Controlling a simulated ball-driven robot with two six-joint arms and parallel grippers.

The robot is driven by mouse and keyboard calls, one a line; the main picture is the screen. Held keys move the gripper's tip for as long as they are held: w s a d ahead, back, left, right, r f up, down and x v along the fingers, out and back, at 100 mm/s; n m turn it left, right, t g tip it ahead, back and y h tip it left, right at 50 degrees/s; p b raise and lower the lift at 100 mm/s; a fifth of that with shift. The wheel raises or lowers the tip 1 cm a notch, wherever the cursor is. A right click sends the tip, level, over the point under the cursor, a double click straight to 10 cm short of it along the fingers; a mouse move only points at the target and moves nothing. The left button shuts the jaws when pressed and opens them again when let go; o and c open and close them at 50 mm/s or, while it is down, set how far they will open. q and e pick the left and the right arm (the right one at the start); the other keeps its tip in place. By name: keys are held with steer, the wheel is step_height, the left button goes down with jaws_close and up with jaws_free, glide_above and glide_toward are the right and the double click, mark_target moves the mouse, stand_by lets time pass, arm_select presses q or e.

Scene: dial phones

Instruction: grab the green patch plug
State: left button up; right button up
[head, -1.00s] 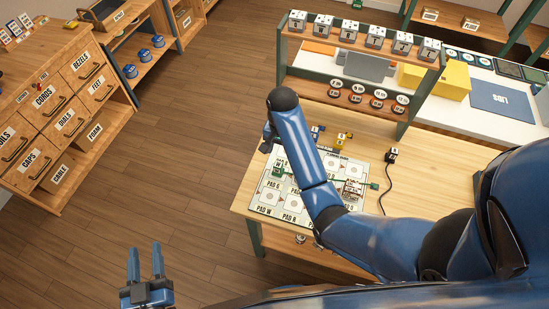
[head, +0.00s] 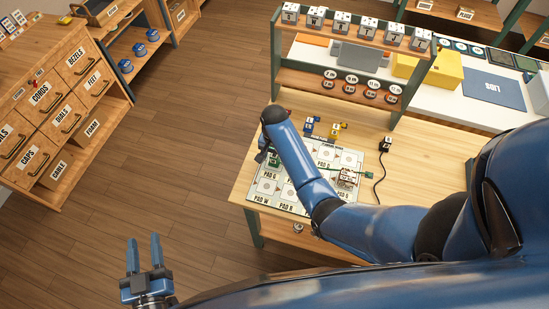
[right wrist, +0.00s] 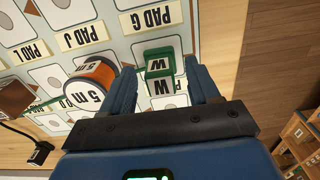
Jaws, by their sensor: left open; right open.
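The green patch plug (head: 274,160) is at the left part of the pad board (head: 290,207), partly behind my right gripper (head: 263,153). My left gripper (head: 143,240) is open and empty over the floor.
A spool marked 5 m (right wrist: 92,82) stands close left of the right gripper's fingers. A shelf rack (head: 352,73) stands behind.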

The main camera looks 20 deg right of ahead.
steer(key=shift+w+f, duration=0.1)
steer(key=shift+f, duration=0.45)
steer(key=c, duration=1)
steer(key=shift+r, duration=0.2)
